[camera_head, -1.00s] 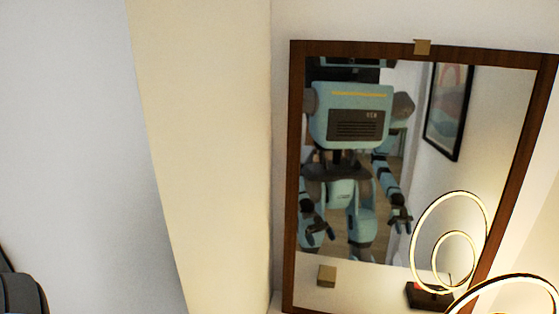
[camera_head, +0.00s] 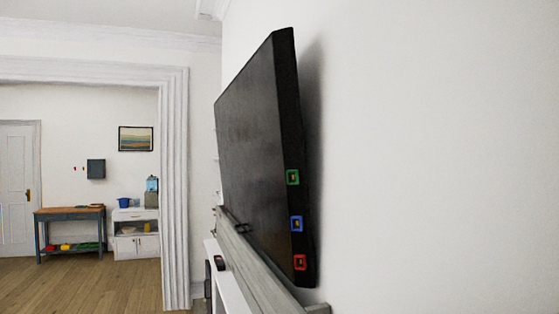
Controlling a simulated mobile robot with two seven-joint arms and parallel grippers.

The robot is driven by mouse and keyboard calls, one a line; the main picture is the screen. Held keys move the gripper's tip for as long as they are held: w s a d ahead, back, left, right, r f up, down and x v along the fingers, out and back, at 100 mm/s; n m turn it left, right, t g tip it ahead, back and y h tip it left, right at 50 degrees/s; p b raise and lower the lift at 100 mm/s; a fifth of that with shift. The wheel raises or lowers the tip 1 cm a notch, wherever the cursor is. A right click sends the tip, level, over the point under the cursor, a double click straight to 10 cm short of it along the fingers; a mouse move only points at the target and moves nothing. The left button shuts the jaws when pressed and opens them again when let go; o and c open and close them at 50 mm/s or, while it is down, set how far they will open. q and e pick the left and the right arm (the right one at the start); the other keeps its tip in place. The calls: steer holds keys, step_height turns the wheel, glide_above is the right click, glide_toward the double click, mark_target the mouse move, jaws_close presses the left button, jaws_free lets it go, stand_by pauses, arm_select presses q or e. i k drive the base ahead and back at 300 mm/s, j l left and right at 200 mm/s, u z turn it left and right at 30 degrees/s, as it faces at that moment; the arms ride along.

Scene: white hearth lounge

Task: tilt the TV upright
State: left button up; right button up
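The TV (camera_head: 255,140) is a large flat black screen seen from its side edge, close to the white wall on the right. It looks tilted, with its top edge sloping in the picture; my view is also angled, so its true tilt is hard to tell. Its side edge carries a green-framed socket (camera_head: 293,177), a blue-framed one (camera_head: 296,223) and a red-framed one (camera_head: 300,262). A grey ledge (camera_head: 262,280) runs along its bottom. Neither of my grippers shows in the head view now.
A white surface (camera_head: 229,288) below the ledge bears a small dark remote-like object (camera_head: 219,263). Through a white-framed opening (camera_head: 175,190) stand a wooden workbench (camera_head: 70,211) and a white cabinet (camera_head: 136,246). The wooden floor (camera_head: 90,286) at left is clear.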

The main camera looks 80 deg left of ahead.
mark_target(257, 120)
steer(key=u, duration=0.5)
steer(key=i+u, duration=0.1)
steer(key=u, duration=1.35)
steer(key=l+u, duration=0.1)
steer(key=u, duration=0.4)
steer(key=i+l+u, duration=0.1)
steer(key=u, duration=0.4)
steer(key=i+j, duration=0.65)
steer(key=j, duration=0.15)
steer(key=i+j+z, duration=0.5)
steer(key=j, duration=0.4)
steer(key=i, duration=0.05)
